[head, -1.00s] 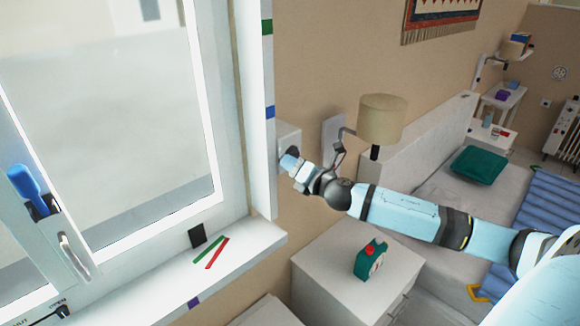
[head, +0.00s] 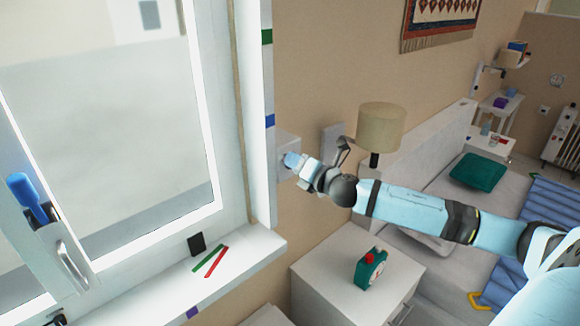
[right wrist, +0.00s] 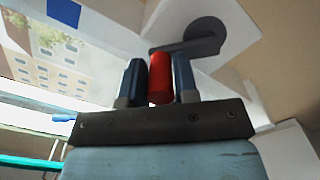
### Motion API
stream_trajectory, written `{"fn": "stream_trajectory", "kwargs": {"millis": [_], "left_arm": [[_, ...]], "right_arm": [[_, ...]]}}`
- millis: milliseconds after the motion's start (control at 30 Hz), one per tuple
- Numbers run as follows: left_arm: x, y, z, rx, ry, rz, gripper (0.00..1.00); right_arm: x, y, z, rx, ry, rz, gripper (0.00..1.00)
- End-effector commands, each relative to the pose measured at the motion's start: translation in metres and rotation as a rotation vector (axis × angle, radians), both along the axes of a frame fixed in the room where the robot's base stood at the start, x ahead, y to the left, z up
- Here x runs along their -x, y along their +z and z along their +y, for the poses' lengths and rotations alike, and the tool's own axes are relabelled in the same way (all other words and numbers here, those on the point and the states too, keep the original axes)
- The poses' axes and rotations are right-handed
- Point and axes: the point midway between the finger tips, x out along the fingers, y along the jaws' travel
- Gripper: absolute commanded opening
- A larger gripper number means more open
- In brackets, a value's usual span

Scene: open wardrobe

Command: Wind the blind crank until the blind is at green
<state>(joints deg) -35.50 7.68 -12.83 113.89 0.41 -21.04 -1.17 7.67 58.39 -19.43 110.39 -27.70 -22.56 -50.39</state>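In the right wrist view, the red crank handle (right wrist: 160,78) sits between the two blue fingers of my right gripper (right wrist: 159,80), which look closed against its sides. The dark grey crank arm and hub (right wrist: 204,38) are behind it. In the head view, my right gripper (head: 293,160) is at the white crank box (head: 288,144) beside the window. A green mark (head: 267,37) is high on the window's side frame, a blue mark (head: 270,121) lower, and a purple mark (head: 193,312) on the sill front. I cannot clearly make out the blind's lower edge. My left gripper is not in view.
A lamp (head: 381,127) is close behind my forearm.

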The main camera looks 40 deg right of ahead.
Motion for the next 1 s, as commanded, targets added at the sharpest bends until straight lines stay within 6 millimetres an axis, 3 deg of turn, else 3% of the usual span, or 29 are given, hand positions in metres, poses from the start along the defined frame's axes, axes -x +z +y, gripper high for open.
{"fn": "stream_trajectory", "kwargs": {"millis": [1000], "left_arm": [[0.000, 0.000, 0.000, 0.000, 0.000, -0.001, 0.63]], "right_arm": [[-0.002, 0.009, -0.019, 0.001, -0.002, 0.002, 0.24]]}}
